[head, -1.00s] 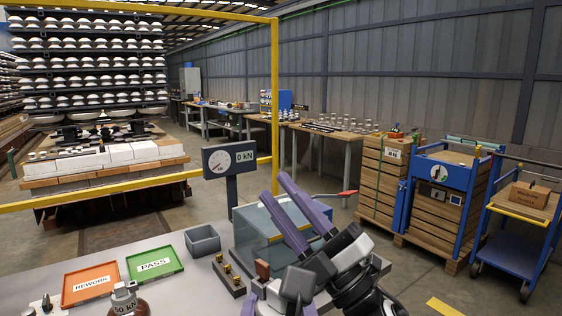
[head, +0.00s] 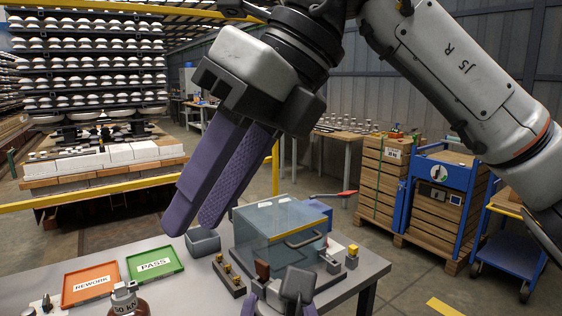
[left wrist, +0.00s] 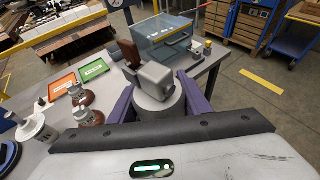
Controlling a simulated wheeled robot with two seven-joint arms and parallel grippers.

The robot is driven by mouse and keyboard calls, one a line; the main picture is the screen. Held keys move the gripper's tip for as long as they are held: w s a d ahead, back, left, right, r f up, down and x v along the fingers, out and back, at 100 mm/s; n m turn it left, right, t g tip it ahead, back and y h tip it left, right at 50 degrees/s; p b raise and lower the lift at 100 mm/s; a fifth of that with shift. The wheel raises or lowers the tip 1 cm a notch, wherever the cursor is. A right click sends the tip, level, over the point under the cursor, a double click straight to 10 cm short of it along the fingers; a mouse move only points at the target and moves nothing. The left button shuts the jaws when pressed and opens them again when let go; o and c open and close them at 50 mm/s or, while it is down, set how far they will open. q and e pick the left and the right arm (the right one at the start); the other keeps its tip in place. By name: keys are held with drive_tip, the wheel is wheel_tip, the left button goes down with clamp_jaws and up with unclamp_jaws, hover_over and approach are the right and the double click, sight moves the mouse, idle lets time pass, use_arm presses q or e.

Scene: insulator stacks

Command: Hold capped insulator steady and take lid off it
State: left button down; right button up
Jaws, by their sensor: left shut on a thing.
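In the head view the lid (head: 298,284) shows at the bottom edge. My left gripper (left wrist: 161,99) is shut around the grey body, one purple finger on each side, and holds it upright. Its purple fingers only partly show in the head view. My right gripper (head: 196,225) hangs high above the bench, fingers pointing down and left. A gap shows between its fingers and they are empty. It is clear of the lid.
A glass-sided box (head: 280,226) with a handle stands behind the held insulator. A small grey bin (head: 203,243), a green PASS tray (head: 155,264) and an orange REWORK tray (head: 90,285) lie left. A brown insulator marked 50 kN (head: 125,300) stands at the front.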

sight(257, 260)
drive_tip(key=w+d+r+m+t+h, duration=0.1)
drive_tip(key=d+r+m+t+h, duration=0.2)
drive_tip(key=d, duration=0.4)
drive_tip(key=shift+n+h, duration=0.3)
drive_tip(key=shift+h, duration=0.3)
drive_tip(key=x, duration=1.1)
drive_tip(key=shift+w+f, duration=0.1)
drive_tip(key=shift+f, duration=0.25)
clamp_jaws()
drive_tip(key=shift+r, duration=0.15)
drive_tip(key=shift+r, duration=1)
drive_tip(key=shift+r, duration=0.1)
drive_tip(key=shift+d+r, duration=0.1)
drive_tip(key=shift+r, duration=1.8)
